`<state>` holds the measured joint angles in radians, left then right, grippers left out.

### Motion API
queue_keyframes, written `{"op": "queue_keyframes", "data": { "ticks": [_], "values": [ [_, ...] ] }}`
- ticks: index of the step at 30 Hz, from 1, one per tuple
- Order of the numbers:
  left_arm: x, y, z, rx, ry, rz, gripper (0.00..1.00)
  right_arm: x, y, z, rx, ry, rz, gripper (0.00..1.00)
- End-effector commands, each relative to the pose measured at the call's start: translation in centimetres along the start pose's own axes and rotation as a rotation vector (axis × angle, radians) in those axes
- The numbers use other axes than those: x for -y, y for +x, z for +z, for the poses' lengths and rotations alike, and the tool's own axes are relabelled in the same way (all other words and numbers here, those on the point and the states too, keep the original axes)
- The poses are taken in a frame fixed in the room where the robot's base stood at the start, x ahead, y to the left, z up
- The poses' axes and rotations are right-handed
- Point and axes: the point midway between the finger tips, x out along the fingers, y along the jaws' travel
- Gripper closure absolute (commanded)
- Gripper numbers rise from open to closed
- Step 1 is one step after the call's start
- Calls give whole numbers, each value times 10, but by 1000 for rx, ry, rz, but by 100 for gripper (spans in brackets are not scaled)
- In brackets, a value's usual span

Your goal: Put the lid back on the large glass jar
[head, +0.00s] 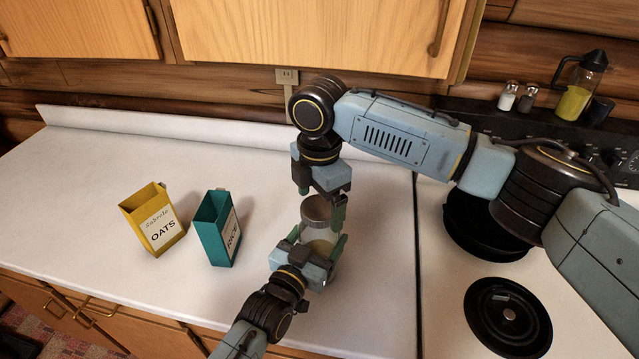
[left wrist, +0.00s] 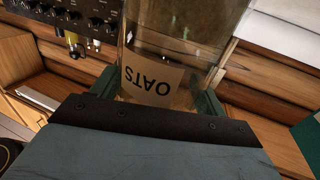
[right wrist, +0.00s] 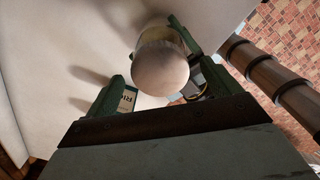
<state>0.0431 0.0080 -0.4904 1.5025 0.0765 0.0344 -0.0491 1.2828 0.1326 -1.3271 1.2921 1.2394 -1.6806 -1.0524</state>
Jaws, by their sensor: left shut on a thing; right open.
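The large glass jar (head: 319,240) stands on the white counter. Its OATS label (left wrist: 152,83) appears upside down in the left wrist view. My left gripper (head: 317,247) is shut on the jar from the front side. The round metal lid (head: 316,208) sits at the jar's top; whether it is fully seated I cannot tell. In the right wrist view the lid (right wrist: 161,68) shows pale between my fingers. My right gripper (head: 321,201) is open just above the lid, its fingers apart from it on either side.
A yellow oats box (head: 152,222) and a teal rice box (head: 215,228) stand open to the left. The stove (head: 450,285) is at right, with a dark pan (head: 480,222) and a black round lid (head: 508,318). Cupboards hang above. The counter's far left is clear.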

Motion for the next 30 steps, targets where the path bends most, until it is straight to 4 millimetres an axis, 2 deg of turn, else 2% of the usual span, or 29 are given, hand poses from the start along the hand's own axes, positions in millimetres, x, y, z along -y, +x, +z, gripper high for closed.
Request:
{"op": "queue_keyframes", "data": {
  "ticks": [4,12,24,30],
  "values": [
    [0,0,1,3,1,0,90,0,8,0,1,0,-1,11],
    [0,0,1,3,1,0,90,0,8,0,1,0,0,12],
    [0,0,1,3,0,0,90,0,8,0,1,0,0,64],
    [0,0,1,3,0,0,90,0,8,0,0,79,0,64]
  ]
}}
